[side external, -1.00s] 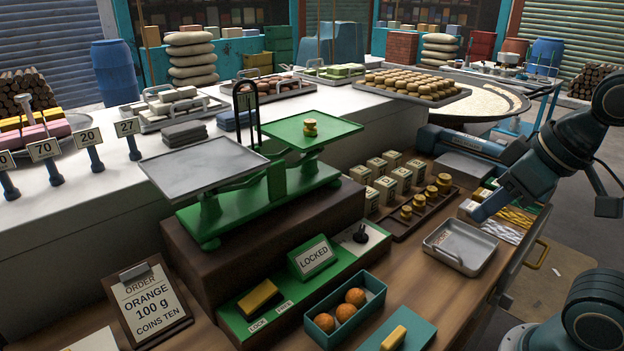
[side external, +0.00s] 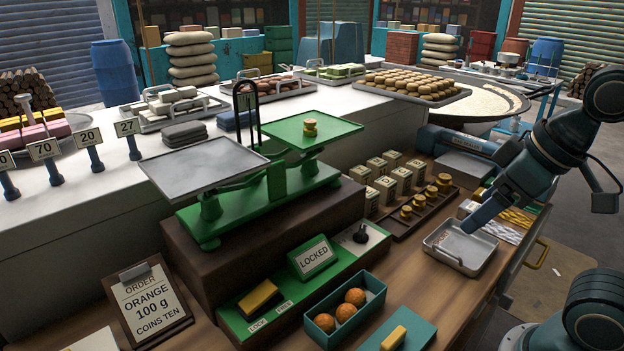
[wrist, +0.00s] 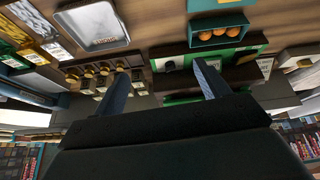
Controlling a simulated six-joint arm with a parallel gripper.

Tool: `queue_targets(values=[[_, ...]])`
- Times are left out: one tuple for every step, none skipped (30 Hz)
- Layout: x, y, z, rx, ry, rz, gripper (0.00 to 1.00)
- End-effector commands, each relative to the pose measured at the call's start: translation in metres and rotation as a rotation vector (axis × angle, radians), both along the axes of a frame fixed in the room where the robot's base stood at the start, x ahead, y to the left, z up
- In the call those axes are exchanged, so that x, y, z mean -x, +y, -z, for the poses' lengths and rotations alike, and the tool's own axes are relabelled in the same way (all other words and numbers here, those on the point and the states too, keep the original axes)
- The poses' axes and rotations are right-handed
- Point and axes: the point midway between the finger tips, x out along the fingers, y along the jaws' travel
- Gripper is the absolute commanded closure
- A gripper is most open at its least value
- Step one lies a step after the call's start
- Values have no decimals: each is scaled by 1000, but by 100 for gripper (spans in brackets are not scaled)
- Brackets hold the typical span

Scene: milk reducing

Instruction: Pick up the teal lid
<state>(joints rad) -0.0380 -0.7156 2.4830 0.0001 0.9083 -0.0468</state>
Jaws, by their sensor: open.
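The teal lid (side external: 412,331) lies flat on the wooden counter at the bottom edge of the side view, with a yellow bar handle (side external: 394,338) on top. Part of it is cut off by the picture edge. In the wrist view a sliver of teal at the top edge looks like the lid (wrist: 207,4). A teal box (side external: 322,325) holding orange balls (side external: 346,312) sits just left of the lid. My gripper (side external: 472,224) is over the metal tray, up and right of the lid and well apart from it. In the wrist view my gripper (wrist: 163,80) is open and empty.
A metal tray (side external: 460,262) lies below my gripper. Brass weights in a dark rack (side external: 425,214) and labelled cream boxes (side external: 400,178) stand behind. The green balance (side external: 270,190) and LOCKED sign (side external: 314,256) are on the left. Bare wood lies between tray and lid.

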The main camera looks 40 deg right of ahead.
Motion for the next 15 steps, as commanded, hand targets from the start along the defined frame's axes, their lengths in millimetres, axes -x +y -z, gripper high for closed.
queue_targets(values=[[-3, 5, 1, 10, 16, -43, 25], [-4, 7, 1, 18, 27, -74, 25], [-7, 12, 1, 31, 41, -121, 25], [-9, 16, 2, 41, 53, -158, 25], [-11, 20, 2, 52, 65, -201, 25], [-14, 26, 3, 69, 83, -261, 25], [-17, 32, 4, 81, 96, -310, 25], [-19, 37, 5, 94, 110, -361, 25], [-21, 45, 6, 112, 131, -430, 25], [-23, 51, 7, 126, 145, -483, 25], [-25, 57, 9, 139, 159, -537, 25], [-27, 65, 11, 158, 177, -608, 25], [-29, 72, 12, 171, 189, -662, 25], [-30, 78, 14, 185, 204, -716, 25], [-31, 87, 16, 202, 220, -787, 25]])
